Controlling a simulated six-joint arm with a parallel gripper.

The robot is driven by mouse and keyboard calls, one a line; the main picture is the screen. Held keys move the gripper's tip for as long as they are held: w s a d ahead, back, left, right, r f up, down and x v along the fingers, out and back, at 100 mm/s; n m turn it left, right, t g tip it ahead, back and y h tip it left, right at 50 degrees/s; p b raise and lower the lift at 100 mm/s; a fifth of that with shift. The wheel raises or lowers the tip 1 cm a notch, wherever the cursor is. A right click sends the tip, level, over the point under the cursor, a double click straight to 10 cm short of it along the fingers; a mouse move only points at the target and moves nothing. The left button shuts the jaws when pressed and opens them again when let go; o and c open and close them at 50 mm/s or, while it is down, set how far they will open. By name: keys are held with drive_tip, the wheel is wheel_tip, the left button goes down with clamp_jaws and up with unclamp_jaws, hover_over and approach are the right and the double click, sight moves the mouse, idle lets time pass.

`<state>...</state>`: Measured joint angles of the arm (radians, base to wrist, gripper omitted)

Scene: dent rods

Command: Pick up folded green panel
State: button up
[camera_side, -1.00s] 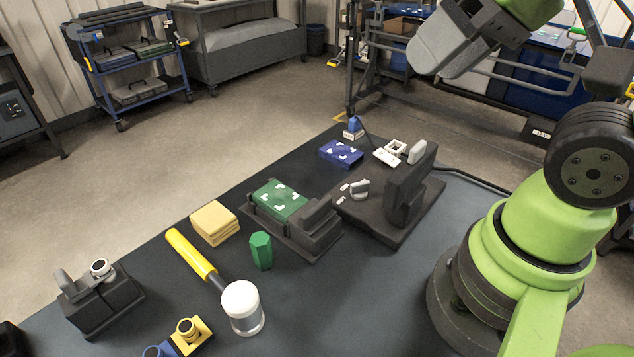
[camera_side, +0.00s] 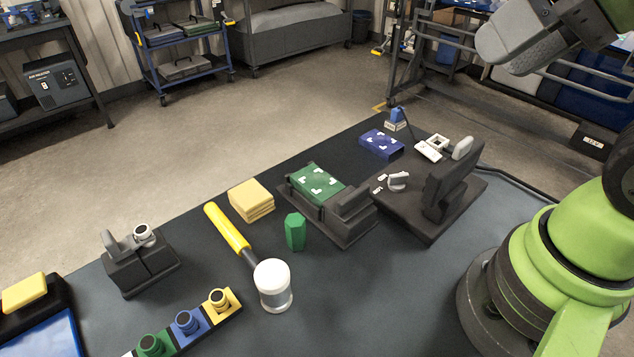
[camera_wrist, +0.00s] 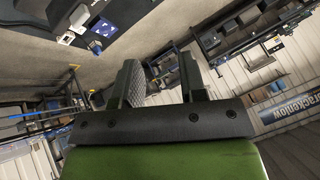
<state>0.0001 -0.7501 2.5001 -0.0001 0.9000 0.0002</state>
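The green panel (camera_side: 317,184) has white corner marks on its top. It lies flat in a dark tray-like holder (camera_side: 341,232) near the middle of the bench in the side view. My gripper (camera_side: 488,62) is high at the upper right of the side view, well above the bench and away from the panel. In the wrist view my gripper (camera_wrist: 160,75) has its two fingers apart with nothing between them. The green panel cannot be made out in the wrist view.
A dark fixture with a knob (camera_side: 450,190) stands just right of the holder. A blue panel (camera_side: 381,143) lies behind. A green hexagonal block (camera_side: 295,232), yellow blocks (camera_side: 251,201) and a white-headed mallet (camera_side: 272,280) lie to the left. The front middle of the bench is clear.

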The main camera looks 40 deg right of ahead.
idle(0.4)
drive_tip(key=o, duration=1)
drive_tip(key=n+g+h, duration=0.2)
drive_tip(key=n+g, duration=0.2)
drive_tip(key=g, duration=0.3)
hover_over(317, 181)
drive_tip(key=f, duration=2.1)
drive_tip(key=shift+s+d+f, duration=0.1)
drive_tip(key=shift+s+f, duration=0.1)
drive_tip(key=shift+f, duration=0.2)
drive_tip(key=shift+w+f, duration=0.2)
drive_tip(key=shift+f, duration=2.95)
